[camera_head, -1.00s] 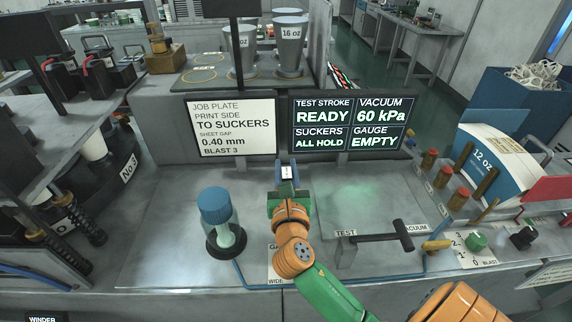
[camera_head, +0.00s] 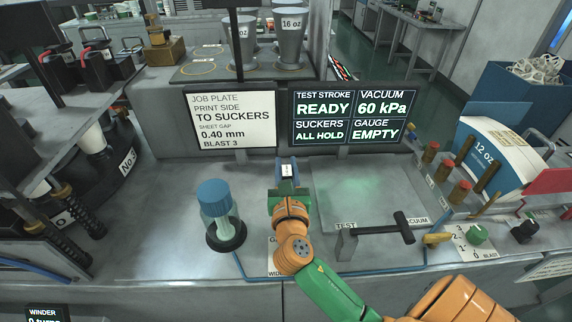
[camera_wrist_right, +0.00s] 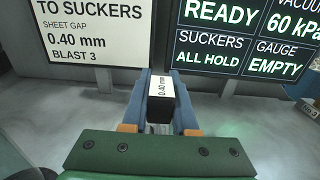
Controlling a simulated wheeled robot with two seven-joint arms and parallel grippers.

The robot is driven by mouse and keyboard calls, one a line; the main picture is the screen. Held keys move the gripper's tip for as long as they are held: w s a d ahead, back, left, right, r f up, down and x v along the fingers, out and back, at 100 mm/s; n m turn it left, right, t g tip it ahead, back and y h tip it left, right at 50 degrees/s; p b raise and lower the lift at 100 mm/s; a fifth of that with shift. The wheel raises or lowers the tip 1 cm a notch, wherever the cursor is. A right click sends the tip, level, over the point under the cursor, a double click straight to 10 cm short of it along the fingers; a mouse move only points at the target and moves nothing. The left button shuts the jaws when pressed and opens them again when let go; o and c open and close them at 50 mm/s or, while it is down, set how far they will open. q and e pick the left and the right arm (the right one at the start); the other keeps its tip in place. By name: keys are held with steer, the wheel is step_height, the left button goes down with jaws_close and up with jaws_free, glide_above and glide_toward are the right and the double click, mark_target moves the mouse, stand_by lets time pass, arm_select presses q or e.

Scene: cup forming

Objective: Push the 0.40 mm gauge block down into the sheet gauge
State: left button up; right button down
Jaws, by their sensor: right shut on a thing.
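My right gripper (camera_head: 287,176) is shut on the 0.40 mm gauge block (camera_head: 287,171), a small block with a white labelled top and dark front. In the right wrist view the block (camera_wrist_right: 160,98) sits between the two blue fingers, its label reading 0.40 mm. The gripper is over the bench in front of the screens. The sheet gauge is mostly hidden behind my right arm; only part of its white label (camera_head: 273,262) shows near the bench's front. The status screen (camera_head: 347,119) reads GAUGE EMPTY. My left gripper is not in view.
A blue-capped jar (camera_head: 217,212) stands left of my right arm. A black T-handle (camera_head: 385,233) marked TEST and VACUUM is to the right. A job plate sign (camera_head: 233,122) stands behind. A green knob (camera_head: 477,236) is at the far right. Bench room left of the jar is clear.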

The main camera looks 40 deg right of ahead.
mark_target(286, 177)
stand_by(0.5)
steer(key=shift+p, duration=0.3)
stand_by(0.4)
steer(key=shift+f+b, duration=1.1)
steer(key=shift+f, duration=0.65)
steer(key=shift+r+p, duration=1.5)
steer(key=shift+p, duration=0.2)
